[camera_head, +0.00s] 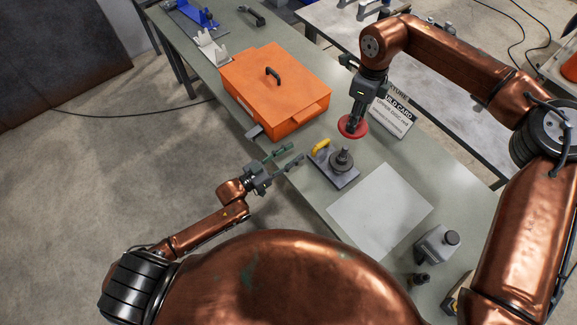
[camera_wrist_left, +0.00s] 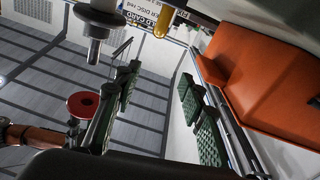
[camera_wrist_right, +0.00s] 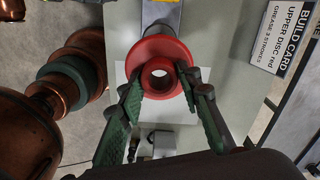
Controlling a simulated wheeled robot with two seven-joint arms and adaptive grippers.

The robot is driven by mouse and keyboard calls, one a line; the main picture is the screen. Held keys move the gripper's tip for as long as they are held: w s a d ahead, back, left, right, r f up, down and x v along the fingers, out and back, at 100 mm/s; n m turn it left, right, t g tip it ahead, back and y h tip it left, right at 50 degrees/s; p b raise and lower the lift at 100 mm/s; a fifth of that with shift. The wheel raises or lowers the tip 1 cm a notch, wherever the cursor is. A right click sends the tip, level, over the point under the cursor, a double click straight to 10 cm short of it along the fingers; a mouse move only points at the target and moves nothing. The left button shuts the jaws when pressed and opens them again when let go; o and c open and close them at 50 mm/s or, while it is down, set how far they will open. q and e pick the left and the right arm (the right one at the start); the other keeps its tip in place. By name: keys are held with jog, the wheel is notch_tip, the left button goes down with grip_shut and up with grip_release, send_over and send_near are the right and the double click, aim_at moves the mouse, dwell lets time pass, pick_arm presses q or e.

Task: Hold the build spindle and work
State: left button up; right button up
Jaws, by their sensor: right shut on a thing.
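The build spindle (camera_head: 343,163) is a short grey post with a dark round collar on a flat grey base plate (camera_head: 336,178). A yellow handle (camera_head: 320,146) sits on the plate's far left corner. The spindle also shows at the top of the left wrist view (camera_wrist_left: 97,22). My left gripper (camera_head: 291,155) is open and empty, to the left of the base plate and apart from it. My right gripper (camera_head: 355,120) is shut on the red disc (camera_wrist_right: 146,55), gripping its hub. It holds the disc in the air beyond the spindle; the disc shows in the head view (camera_head: 353,130).
An orange box (camera_head: 255,80) with a black handle stands further back. The build card (camera_head: 393,114) stands behind the right gripper and reads "upper disc red".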

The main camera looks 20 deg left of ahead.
aim_at(314, 149)
pick_arm(q)
jog(key=shift+n+y, duration=0.6)
jog(key=shift+n, duration=0.1)
jog(key=s+f, duration=0.3)
jog(key=shift+s+f, duration=0.1)
jog(key=shift+s, duration=0.05)
jog(key=x, duration=1.1)
jog(key=shift+w+d+f, duration=0.1)
jog(key=shift+w+d, duration=0.15)
jog(key=shift+w, duration=0.05)
jog(key=shift+c, duration=0.3)
grip_shut()
jog(key=c, duration=0.8)
grip_release()
grip_shut()
